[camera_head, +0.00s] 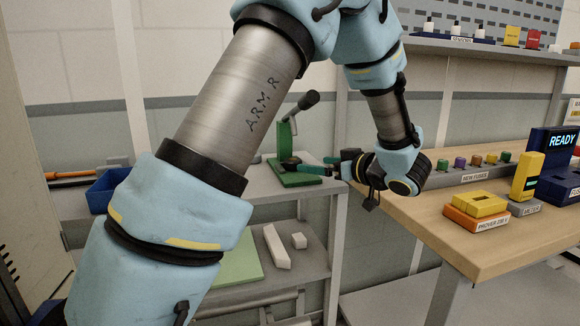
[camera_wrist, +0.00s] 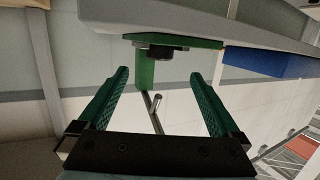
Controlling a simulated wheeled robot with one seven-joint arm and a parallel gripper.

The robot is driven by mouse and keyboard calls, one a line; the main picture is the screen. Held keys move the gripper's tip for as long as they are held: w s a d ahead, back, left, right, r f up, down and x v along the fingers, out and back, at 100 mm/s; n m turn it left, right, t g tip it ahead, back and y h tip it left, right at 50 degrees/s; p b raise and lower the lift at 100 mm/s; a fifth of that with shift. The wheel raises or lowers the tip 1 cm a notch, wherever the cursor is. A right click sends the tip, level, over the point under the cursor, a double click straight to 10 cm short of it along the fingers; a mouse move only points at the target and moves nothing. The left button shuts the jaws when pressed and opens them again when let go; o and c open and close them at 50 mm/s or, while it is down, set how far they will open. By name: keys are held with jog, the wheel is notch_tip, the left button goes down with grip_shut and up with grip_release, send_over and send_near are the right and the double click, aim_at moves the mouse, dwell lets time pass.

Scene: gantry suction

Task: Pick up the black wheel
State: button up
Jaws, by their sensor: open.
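The black wheel appears as a small dark disc (camera_head: 290,162) on the green base of a stand in the head view. In the wrist view, which looks upside down, the black wheel (camera_wrist: 160,53) lies against the green base (camera_wrist: 190,43), ahead of and between the fingertips. My gripper (camera_head: 313,167) has green fingers and reaches in from the right, close to the wheel. In the wrist view my gripper (camera_wrist: 160,74) is open, with nothing between its fingers. The wheel's far side is hidden.
The green stand (camera_head: 285,141) rises behind the wheel, with a black-ended lever (camera_head: 308,100) above it. It stands on a grey shelf unit (camera_head: 262,187). A blue bin (camera_head: 105,190) is to the left. A wooden bench (camera_head: 465,235) with fuses and meters is to the right.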

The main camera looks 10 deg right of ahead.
aim_at(298, 162)
jog(key=p+x, duration=0.2)
jog(key=x, duration=0.6)
jog(key=shift+w+a, duration=0.1)
jog(key=shift+w, duration=0.15)
jog(key=c, duration=1.5)
jog(key=shift+s+r, duration=0.1)
